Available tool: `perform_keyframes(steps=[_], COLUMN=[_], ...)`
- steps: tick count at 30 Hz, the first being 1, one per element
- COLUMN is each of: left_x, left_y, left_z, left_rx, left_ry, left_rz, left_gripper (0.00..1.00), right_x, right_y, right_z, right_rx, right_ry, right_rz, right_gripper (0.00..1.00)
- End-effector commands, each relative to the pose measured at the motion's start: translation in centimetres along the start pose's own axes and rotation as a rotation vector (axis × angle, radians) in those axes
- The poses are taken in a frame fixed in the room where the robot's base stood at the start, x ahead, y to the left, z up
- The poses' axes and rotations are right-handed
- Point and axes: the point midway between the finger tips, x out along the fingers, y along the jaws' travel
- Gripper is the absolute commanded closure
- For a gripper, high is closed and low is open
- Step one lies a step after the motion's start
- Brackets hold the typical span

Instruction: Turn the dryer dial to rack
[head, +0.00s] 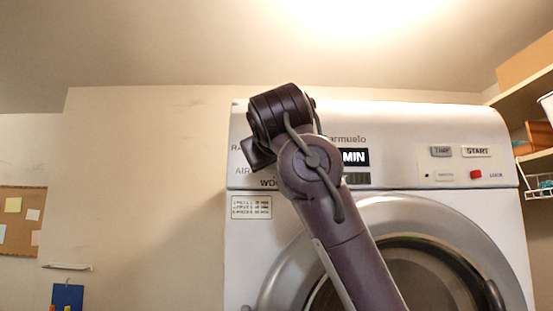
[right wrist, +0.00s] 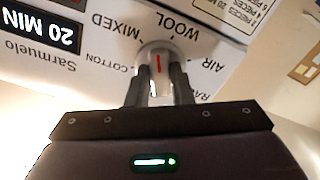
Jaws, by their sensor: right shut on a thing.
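The dryer dial (right wrist: 153,53) is a pale round knob with a red line on it, in the upper middle of the right wrist view. That view shows the panel upside down. WOOL, AIR, COTTON, MIXED and a partly hidden label starting RA stand around the dial. The red line is upright in the picture, between the fingers; which end is its pointer I cannot tell. My right gripper (right wrist: 161,84) is shut on the dial, one finger on each side. In the head view my right arm hides the dial on the dryer (head: 400,115). My left gripper is out of view.
The panel has a display (head: 355,157), reading 20 MIN in the right wrist view, a START button (head: 476,151) and a red button (head: 476,174). The round door (head: 390,210) is below. Shelves (head: 537,155) stand at the right; bare wall (head: 150,170) is at the left.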

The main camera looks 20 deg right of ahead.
Motion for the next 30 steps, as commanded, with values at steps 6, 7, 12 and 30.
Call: perform_keyframes(steps=[6,7,12,30], left_x=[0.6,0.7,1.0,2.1], left_y=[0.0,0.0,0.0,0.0], left_z=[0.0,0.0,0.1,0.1], left_rx=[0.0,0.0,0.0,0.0], left_ry=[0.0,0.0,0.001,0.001], left_rz=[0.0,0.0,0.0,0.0], left_gripper=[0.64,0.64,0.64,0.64], right_x=[-0.1,-0.1,0.0,-0.1], right_y=[-0.1,-0.1,-0.2,-0.4], right_z=[0.0,0.0,0.0,-0.3], right_rx=[0.207,0.236,0.399,0.967], right_ry=[0.003,0.003,0.003,0.005], right_rz=[0.001,0.0,0.0,-0.001], right_gripper=[1.0,1.0,1.0,1.0])
